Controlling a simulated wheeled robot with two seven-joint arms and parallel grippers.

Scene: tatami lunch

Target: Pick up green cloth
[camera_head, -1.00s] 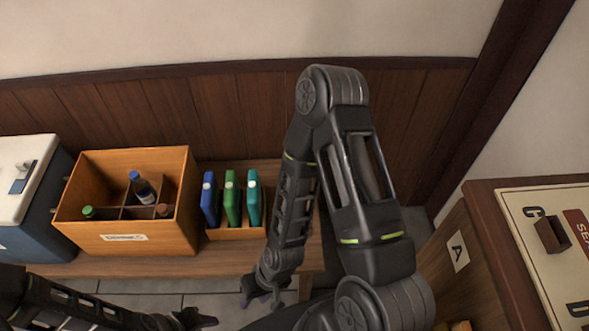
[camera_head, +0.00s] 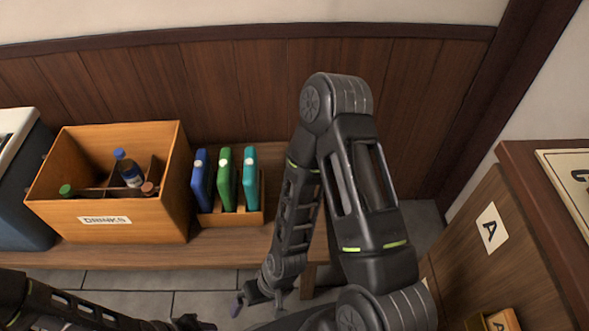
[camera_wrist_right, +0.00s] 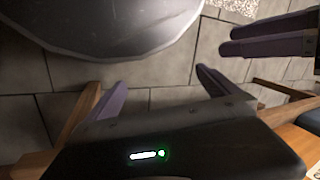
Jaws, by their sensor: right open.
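The green cloth (camera_head: 224,180) stands upright in a small wooden holder (camera_head: 232,218), between a blue piece (camera_head: 202,182) and a teal piece (camera_head: 249,178). It looks like a flat, folded slab with a pale tag. My right gripper (camera_head: 262,298) is below and to the right of the holder in the head view, apart from the cloth. In the right wrist view its two fingers (camera_wrist_right: 158,90) are spread with nothing between them. My left gripper (camera_head: 195,323) shows only partly at the bottom edge of the head view, and its jaws are unclear.
The holder stands on a wooden bench (camera_head: 150,255) beside a drinks box (camera_head: 172,205) with several bottles. A cooler (camera_head: 28,190) is at the far left. A wooden cabinet marked A (camera_head: 480,265) stands at right. A panelled wall (camera_head: 230,85) is behind.

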